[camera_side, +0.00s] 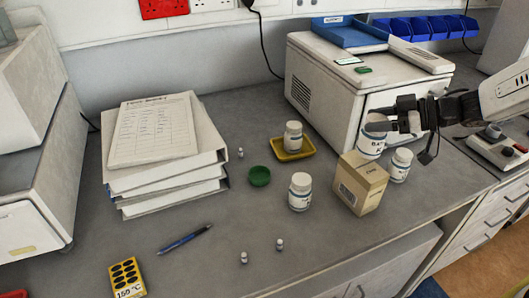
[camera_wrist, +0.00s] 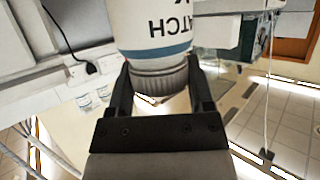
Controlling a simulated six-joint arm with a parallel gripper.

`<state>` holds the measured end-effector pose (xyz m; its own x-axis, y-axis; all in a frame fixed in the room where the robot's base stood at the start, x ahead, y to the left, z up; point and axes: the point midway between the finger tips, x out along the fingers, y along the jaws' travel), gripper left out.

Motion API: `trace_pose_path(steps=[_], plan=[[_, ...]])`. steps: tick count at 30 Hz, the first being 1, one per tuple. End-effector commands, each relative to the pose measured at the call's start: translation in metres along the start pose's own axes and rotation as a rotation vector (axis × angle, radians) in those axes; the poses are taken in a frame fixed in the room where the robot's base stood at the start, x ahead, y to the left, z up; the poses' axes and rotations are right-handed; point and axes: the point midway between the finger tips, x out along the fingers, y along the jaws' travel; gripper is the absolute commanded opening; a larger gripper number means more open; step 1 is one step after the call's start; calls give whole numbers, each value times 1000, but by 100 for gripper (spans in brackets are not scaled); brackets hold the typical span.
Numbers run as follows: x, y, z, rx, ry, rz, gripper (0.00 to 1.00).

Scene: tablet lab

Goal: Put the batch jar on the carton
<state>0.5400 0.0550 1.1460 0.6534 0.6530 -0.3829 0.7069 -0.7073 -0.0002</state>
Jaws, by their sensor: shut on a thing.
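The batch jar (camera_side: 373,141) is white with a dark-lettered label and a blue band. My gripper (camera_side: 385,119) is shut on it near its cap, coming from the right. In the wrist view, the jar (camera_wrist: 153,32) fills the top centre, and its ribbed grey cap lies between the fingers of my gripper (camera_wrist: 160,85). The tan carton (camera_side: 361,187) stands upright on the bench. The jar looks upright, its lower end at the carton's top. I cannot tell whether they touch.
A white jar (camera_side: 400,165) stands close right of the carton, another (camera_side: 300,193) to its left. A yellow tray (camera_side: 306,153) holds a third jar (camera_side: 293,137). A green lid (camera_side: 260,176) lies nearby. A white machine (camera_side: 325,88) stands behind.

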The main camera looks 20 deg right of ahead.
Motion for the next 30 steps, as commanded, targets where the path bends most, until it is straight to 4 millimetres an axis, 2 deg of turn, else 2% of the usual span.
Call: trace_pose_path(steps=[5,15,29,30], plan=[[2,0,6,3,0,0,3],[13,0,32,2,0,0,3],[14,0,35,0,0,0,3],[15,0,36,0,0,0,70]])
